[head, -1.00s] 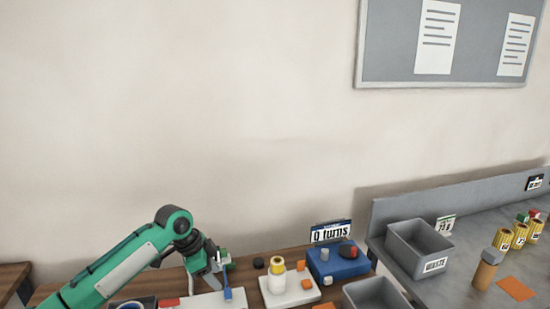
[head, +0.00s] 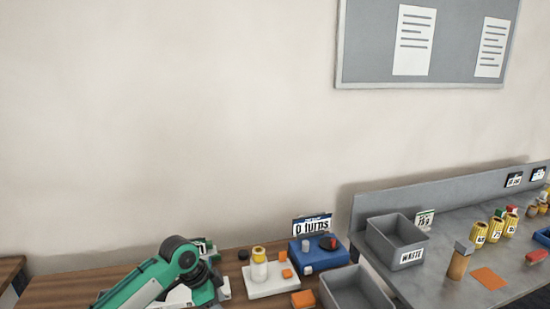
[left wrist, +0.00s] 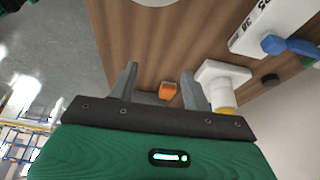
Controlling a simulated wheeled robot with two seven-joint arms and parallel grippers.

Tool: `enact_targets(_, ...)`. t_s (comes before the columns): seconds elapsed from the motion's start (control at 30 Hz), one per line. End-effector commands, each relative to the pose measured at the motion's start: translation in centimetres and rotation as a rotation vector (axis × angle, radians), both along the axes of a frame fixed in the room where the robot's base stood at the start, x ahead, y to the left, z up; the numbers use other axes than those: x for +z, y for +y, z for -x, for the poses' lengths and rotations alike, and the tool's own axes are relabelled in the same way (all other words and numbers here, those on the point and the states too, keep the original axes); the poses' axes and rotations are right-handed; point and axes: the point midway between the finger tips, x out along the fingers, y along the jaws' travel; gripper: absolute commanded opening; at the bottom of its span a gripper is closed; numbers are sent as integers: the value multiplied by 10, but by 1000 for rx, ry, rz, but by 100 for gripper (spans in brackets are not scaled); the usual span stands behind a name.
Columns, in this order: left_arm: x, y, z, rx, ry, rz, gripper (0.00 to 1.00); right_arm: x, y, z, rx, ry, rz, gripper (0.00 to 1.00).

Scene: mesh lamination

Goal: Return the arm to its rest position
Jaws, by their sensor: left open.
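My left arm, green and black, comes in at the lower left of the head view, bent over the wooden bench (head: 60,288). Its gripper is largely hidden behind the arm there. In the left wrist view my left gripper (left wrist: 160,85) is open, its two grey fingers apart with nothing held between them. An orange block (left wrist: 168,90) shows beyond the fingers, apart from them on the wood. A white stand with a yellow-and-white bottle (left wrist: 224,88) is just right of the right finger. My right gripper is not in view.
The bench also holds a blue box (head: 318,258) with a red knob and an open grey bin (head: 352,291). A grey counter at the right holds a WASTE bin (head: 396,242), yellow striped jars (head: 495,230) and an orange sheet (head: 488,278).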

Motion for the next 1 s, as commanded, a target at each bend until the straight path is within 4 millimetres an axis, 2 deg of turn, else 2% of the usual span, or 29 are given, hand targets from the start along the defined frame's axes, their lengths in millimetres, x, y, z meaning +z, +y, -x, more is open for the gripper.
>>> enact_targets(0.17,-27,-16,28,25,8,14,49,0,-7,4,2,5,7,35)
enact_targets(0.4,-69,-38,88,123,13,47,49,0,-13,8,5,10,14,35)
enact_targets(0.53,-86,-42,121,206,16,65,49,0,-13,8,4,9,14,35)
enact_targets(0.77,-106,-33,178,398,25,82,49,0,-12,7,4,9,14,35)
enact_targets(1.0,-118,-2,240,644,38,61,49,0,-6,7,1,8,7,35)
